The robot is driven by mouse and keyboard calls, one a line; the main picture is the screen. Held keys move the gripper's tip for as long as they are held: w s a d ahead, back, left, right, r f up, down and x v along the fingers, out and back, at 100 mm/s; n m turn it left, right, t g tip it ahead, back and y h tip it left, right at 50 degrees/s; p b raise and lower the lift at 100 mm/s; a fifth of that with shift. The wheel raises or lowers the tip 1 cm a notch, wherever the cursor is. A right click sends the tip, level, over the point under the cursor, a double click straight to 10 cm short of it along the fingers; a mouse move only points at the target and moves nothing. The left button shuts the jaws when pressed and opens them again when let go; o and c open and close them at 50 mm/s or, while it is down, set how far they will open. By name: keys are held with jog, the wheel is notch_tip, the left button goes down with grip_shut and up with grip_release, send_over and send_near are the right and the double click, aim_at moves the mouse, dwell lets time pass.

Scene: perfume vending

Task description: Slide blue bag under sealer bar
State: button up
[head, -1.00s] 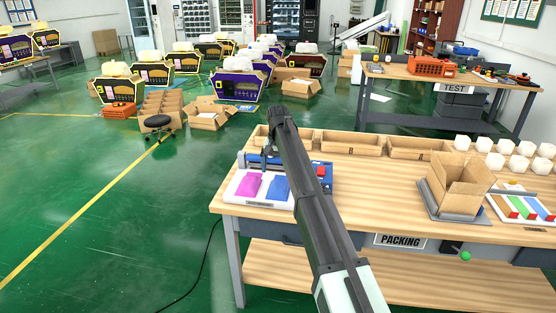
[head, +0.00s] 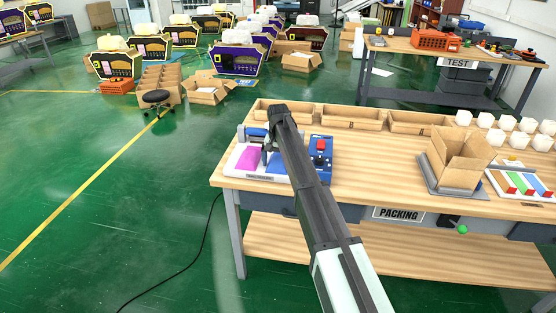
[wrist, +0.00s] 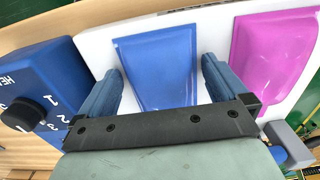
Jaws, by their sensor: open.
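The blue bag (wrist: 155,65) lies flat on a white board (wrist: 213,50) in the wrist view. In the head view, my arm and gripper hide most of it. My gripper (wrist: 159,72) is open, with one finger on each side of the bag's near end. I cannot tell whether the fingers touch the bag. The blue sealer box (head: 320,155) with a red top part stands right of my gripper in the head view. A blue bar-like part (head: 256,132), possibly the sealer bar, shows behind the board, partly hidden by my arm.
A pink bag (head: 247,159) lies beside the blue one. The sealer's dial panel (wrist: 35,90) is close to one finger in the wrist view. Bins (head: 352,118) stand behind; an open carton (head: 460,155) stands right. The bench (head: 375,165) between is clear.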

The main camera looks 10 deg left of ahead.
jog(key=c, duration=1)
jog(key=shift+o, duration=0.2)
jog(key=shift+w, duration=0.1)
jog(key=shift+w, duration=0.1)
jog(key=shift+w, duration=2.7)
jog(key=o, duration=1)
jog(key=shift+c, duration=0.2)
notch_tip(320, 180, up, 14)
